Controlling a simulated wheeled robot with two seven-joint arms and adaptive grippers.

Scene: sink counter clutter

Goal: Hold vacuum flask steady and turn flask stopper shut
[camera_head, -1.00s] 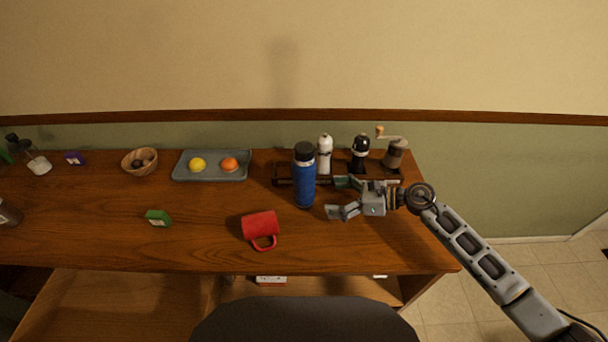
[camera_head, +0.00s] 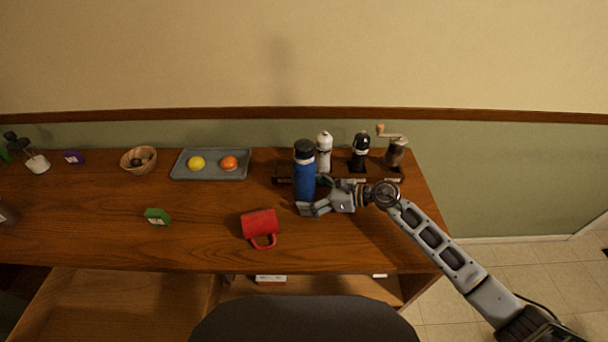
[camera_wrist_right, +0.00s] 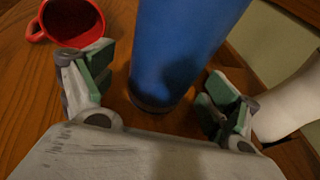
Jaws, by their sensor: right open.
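The vacuum flask (camera_head: 304,180) is a blue cylinder standing upright on the wooden counter, with the dark flask stopper (camera_head: 304,148) on its top. I cannot tell how tight the stopper is. My right gripper (camera_head: 312,196) is open low at the flask's right side. In the right wrist view the flask (camera_wrist_right: 182,40) stands between the open fingers of my right gripper (camera_wrist_right: 160,95), with gaps visible on both sides. The stopper is outside that view. My left gripper is not in view.
A red mug (camera_head: 259,226) lies in front of the flask. A white mill (camera_head: 324,155), a black mill (camera_head: 360,152) and a grinder (camera_head: 395,153) stand behind on a dark rack. A grey tray (camera_head: 211,177) holds a lemon and an orange. Counter left of the mug is mostly clear.

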